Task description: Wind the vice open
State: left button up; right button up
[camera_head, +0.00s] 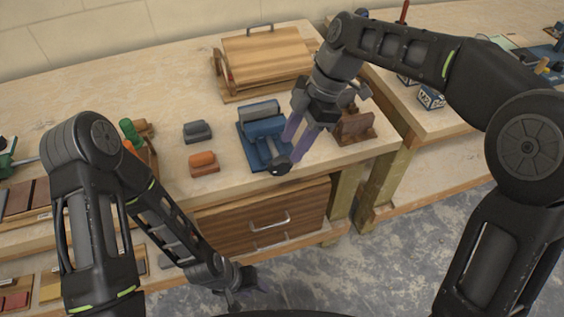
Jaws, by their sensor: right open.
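The blue vice (253,146) sits near the front edge of the workbench, with a grey block-like part at its back. A dark round part (280,166) shows at its front, by the bench edge. My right gripper (294,149) reaches down from above at the vice's right front. Its purple fingers are apart and close to the dark part; whether they touch it I cannot tell. The gripper hides some of the vice's right side. My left gripper (240,290) hangs low in front of the drawers, away from the vice, and its fingers are too unclear to read.
A grey block (197,131) and an orange block (204,163) lie left of the vice. A wooden board stand (265,60) is behind it. A brown wooden piece (354,127) stands to its right. Wooden drawers (265,218) are below the bench edge.

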aim_at(286, 158)
jog(key=x, duration=0.7)
jog(key=shift+f, duration=0.2)
jog(key=shift+c, duration=0.5)
grip_shut()
